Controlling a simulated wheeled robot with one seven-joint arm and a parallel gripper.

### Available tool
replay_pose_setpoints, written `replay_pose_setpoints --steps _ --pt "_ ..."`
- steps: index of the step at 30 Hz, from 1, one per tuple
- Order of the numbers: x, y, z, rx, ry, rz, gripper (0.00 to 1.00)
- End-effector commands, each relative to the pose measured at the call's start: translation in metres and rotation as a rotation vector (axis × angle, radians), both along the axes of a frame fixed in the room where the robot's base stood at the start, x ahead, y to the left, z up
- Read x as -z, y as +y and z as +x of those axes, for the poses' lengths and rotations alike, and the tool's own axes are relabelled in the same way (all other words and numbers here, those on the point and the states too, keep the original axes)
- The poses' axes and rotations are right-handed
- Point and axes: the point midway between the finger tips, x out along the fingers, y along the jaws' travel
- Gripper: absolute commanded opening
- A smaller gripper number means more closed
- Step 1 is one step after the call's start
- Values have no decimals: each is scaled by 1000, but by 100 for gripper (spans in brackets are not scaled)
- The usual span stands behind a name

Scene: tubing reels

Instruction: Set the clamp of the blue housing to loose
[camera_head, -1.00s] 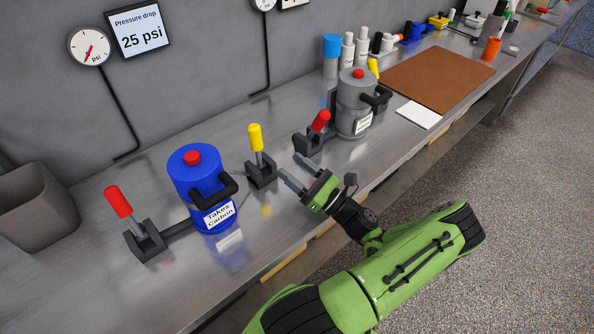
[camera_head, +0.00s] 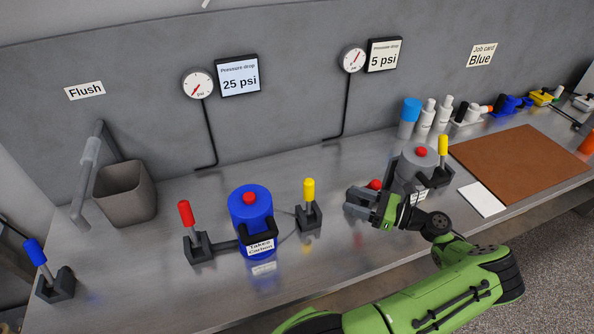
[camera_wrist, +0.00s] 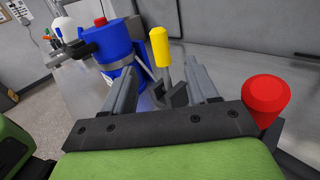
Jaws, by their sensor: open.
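The blue housing (camera_head: 262,207) stands upright on the bench, with a red top button, a black handle (camera_head: 256,234) and a label partly readable as "Takes". A red-handled lever (camera_head: 184,214) stands to its left and a yellow-handled lever (camera_head: 309,191) to its right, both roughly upright. My gripper (camera_head: 350,203) is open and empty, right of the yellow lever and pointing left. In the wrist view, the yellow lever (camera_wrist: 160,45) shows beyond and between my open fingers (camera_wrist: 162,70), apart from them. The blue housing (camera_wrist: 118,42) shows behind it to the left.
A grey housing (camera_head: 418,165) stands just behind my gripper. Its red lever (camera_wrist: 266,95) is close beside my gripper. A blue-handled lever (camera_head: 35,251) and a grey bin (camera_head: 125,195) are at left. A brown board (camera_head: 520,165) and white card (camera_head: 481,199) lie right.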

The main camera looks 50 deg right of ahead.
Motion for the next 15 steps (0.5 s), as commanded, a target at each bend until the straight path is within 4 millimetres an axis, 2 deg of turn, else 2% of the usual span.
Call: replay_pose_setpoints --steps 5,15 --pt "3 8 26 -9 4 5 58" --pt "2 29 109 -6 1 3 58"
